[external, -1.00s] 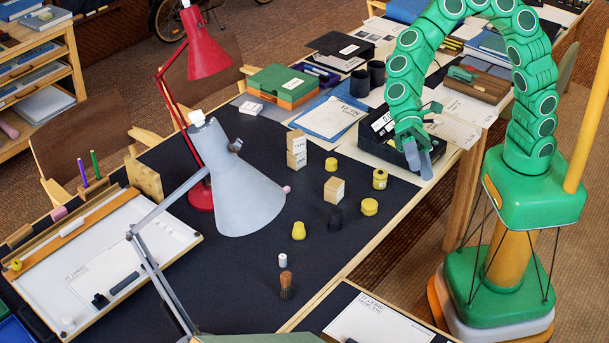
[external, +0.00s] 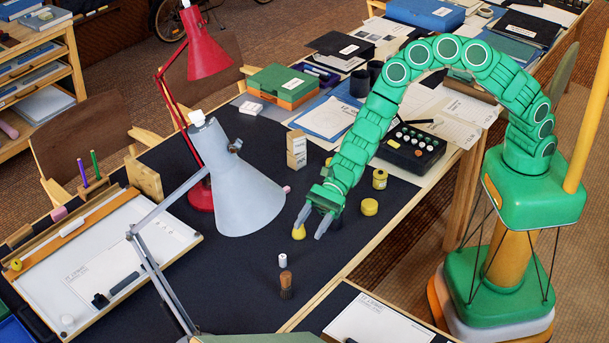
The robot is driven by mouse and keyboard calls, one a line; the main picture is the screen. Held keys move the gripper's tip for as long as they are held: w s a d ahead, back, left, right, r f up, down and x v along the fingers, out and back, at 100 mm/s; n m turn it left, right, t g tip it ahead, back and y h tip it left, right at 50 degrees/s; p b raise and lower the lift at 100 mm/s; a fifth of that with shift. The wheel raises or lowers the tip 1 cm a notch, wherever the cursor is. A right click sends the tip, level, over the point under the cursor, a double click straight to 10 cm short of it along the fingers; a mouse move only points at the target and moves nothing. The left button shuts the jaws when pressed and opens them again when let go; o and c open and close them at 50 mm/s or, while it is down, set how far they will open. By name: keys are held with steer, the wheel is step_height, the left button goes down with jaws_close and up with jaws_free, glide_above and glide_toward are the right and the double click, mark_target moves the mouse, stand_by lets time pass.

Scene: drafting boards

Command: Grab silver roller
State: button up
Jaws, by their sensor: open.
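I see no clearly marked silver roller. A small pale cylinder (external: 282,260) stands on the dark mat and may be it; its finish is too small to tell. My gripper (external: 311,226) is open and empty, fingers pointing down over the mat, up and to the right of the pale cylinder in the picture and apart from it. One finger overlaps a yellow piece (external: 299,233); I cannot tell if they touch.
A brown brush (external: 286,284) stands close in front of the pale cylinder. A grey lamp (external: 238,190) is to the left. Wooden blocks (external: 297,150), a yellow jar (external: 380,179) and a yellow disc (external: 369,207) stand nearby. A black case (external: 398,158) holds several small pieces.

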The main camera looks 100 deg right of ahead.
mark_target(283, 256)
steer(key=d+f+m+h, duration=0.1)
steer(key=d+f, duration=0.1)
steer(key=f, duration=0.1)
steer(key=w+d+f+m, duration=0.1)
steer(key=f, duration=0.2)
steer(key=w+d+f+m+h, duration=0.1)
steer(key=d+f, duration=0.1)
steer(key=f, duration=0.1)
steer(key=shift+w+d+f+m+t+h, duration=0.2)
steer(key=shift+d+f+m+t+h, duration=0.1)
steer(key=shift+d+t, duration=0.1)
steer(key=shift+a+f, duration=0.1)
steer(key=shift+x, duration=2.15)
steer(key=shift+w+a+f, duration=0.35)
steer(key=shift+w+f, duration=0.1)
steer(key=shift+w, duration=0.1)
steer(key=shift+x, duration=0.9)
steer(key=shift+r, duration=0.15)
steer(key=shift+c, duration=0.5)
jaws_close()
